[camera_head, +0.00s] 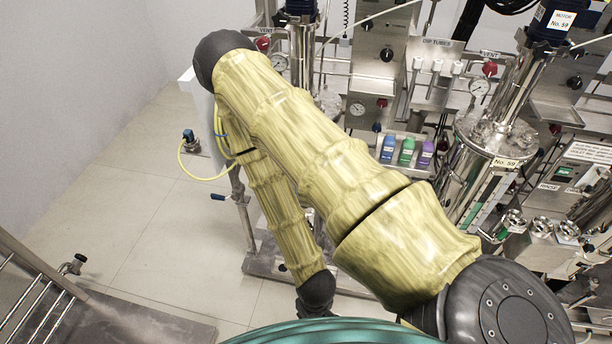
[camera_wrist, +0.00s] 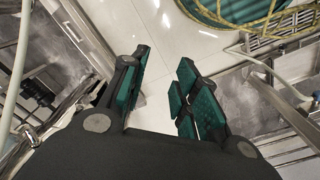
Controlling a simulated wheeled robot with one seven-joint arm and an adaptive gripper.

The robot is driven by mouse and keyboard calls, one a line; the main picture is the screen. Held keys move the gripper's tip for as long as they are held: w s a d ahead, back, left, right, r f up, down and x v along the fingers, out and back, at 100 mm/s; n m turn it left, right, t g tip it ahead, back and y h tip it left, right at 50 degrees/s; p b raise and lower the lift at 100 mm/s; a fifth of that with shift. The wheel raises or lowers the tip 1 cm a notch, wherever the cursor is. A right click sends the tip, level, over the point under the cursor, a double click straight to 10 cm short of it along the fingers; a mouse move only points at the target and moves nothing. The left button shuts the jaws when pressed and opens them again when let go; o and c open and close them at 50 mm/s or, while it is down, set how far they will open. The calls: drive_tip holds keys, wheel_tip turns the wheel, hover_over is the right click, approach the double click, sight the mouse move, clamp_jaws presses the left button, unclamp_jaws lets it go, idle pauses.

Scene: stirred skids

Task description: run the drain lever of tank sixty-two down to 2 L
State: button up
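No label reading sixty-two is legible in either view. A steel tank (camera_head: 301,50) stands at the upper middle in the head view, partly hidden behind my arm; its number does not show. A blue-handled lever (camera_head: 218,197) sticks out left from piping low on this skid; I cannot tell whether it is the drain lever. No readable litre scale shows on this tank. My gripper (camera_wrist: 158,88) is open and empty in the wrist view, its teal-padded fingers apart over pale floor.
Tank No. 59 (camera_head: 480,185) stands at right with a green level strip. Blue, green and purple bottles (camera_head: 407,150) sit in a rack beyond my arm. A yellow hose (camera_head: 196,172) loops by a floor fitting. A steel rail (camera_head: 40,300) is lower left. Floor at left is clear.

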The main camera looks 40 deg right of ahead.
drive_tip(key=w+d+f+m+t+h+b, duration=0.4)
drive_tip(key=w+f+m+b, duration=0.45)
drive_tip(key=w+b, duration=0.6)
drive_tip(key=w+d+f+m+t+h+b, duration=0.2)
drive_tip(key=w+d+f+m+t+b, duration=0.35)
drive_tip(key=w+f+b, duration=0.9)
drive_tip(key=shift+w+d+f+m+t+h+b, duration=0.3)
drive_tip(key=shift+w+d+m+h+b, duration=1.35)
drive_tip(key=shift+b, duration=2.65)
drive_tip(key=shift+w+d+f+m+t+h+b, duration=0.35)
drive_tip(key=shift+w+d+m+h+b, duration=0.6)
drive_tip(key=shift+w+d+m+b, duration=2.25)
drive_tip(key=shift+w+d+f+m+t+h+b, duration=0.2)
drive_tip(key=shift+d+m+h+b, duration=1)
drive_tip(key=shift+b, duration=4.25)
drive_tip(key=shift+s+a+m, duration=0.15)
drive_tip(key=shift+a+m, duration=0.2)
drive_tip(key=shift+m, duration=0.2)
drive_tip(key=shift+c, duration=0.4)
